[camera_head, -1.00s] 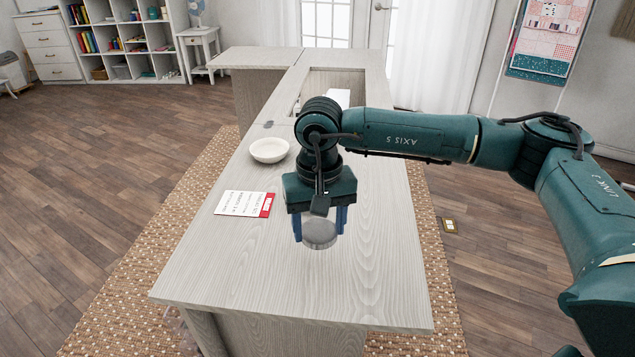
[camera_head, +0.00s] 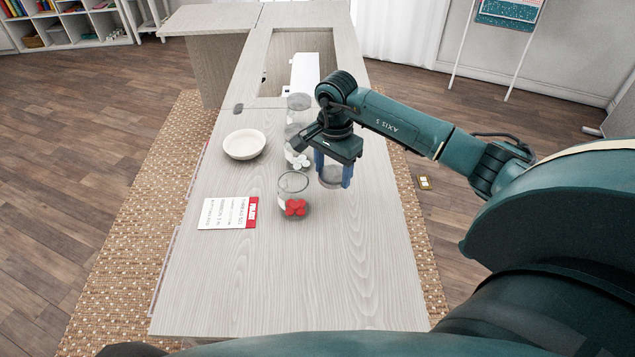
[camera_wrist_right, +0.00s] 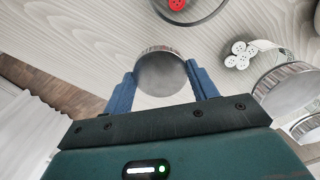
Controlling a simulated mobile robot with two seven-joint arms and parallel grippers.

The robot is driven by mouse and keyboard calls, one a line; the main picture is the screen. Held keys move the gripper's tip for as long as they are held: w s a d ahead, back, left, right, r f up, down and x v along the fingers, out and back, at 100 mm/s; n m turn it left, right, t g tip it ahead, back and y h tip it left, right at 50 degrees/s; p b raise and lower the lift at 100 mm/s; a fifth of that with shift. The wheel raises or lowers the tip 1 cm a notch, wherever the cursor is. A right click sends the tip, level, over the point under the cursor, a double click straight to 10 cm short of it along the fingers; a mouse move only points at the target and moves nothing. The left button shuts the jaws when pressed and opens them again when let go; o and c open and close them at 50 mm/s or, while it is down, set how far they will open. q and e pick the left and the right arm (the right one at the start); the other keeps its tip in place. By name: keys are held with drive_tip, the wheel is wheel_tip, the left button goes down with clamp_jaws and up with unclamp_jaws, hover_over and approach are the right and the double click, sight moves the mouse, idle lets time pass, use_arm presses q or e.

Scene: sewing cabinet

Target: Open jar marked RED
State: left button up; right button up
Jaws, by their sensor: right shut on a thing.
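The clear glass jar (camera_head: 281,199) with red buttons (camera_head: 295,208) stands on the table to the right of a white card (camera_head: 222,213) with a red band. Its top looks open, with no lid on it. The red buttons also show at the top of the right wrist view (camera_wrist_right: 177,4). My right gripper (camera_head: 333,177) is shut on a round metallic lid (camera_wrist_right: 161,74), held between its blue fingers. The lid is apart from the red-button jar, to its right and a little farther back. My left gripper is not in view.
A jar with white buttons (camera_head: 301,162) stands just behind the red-button jar, partly hidden by my gripper. Another clear jar (camera_head: 299,102) stands farther back. A white bowl (camera_head: 244,144) is on the left. The table's near part (camera_head: 290,290) is clear.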

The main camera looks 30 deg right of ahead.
sight(331, 198)
wheel_tip(331, 198, down, 6)
drive_tip(key=shift+s, duration=0.1)
drive_tip(key=shift+f, duration=0.1)
drive_tip(key=shift+f, duration=0.15)
drive_tip(key=o, duration=1.1)
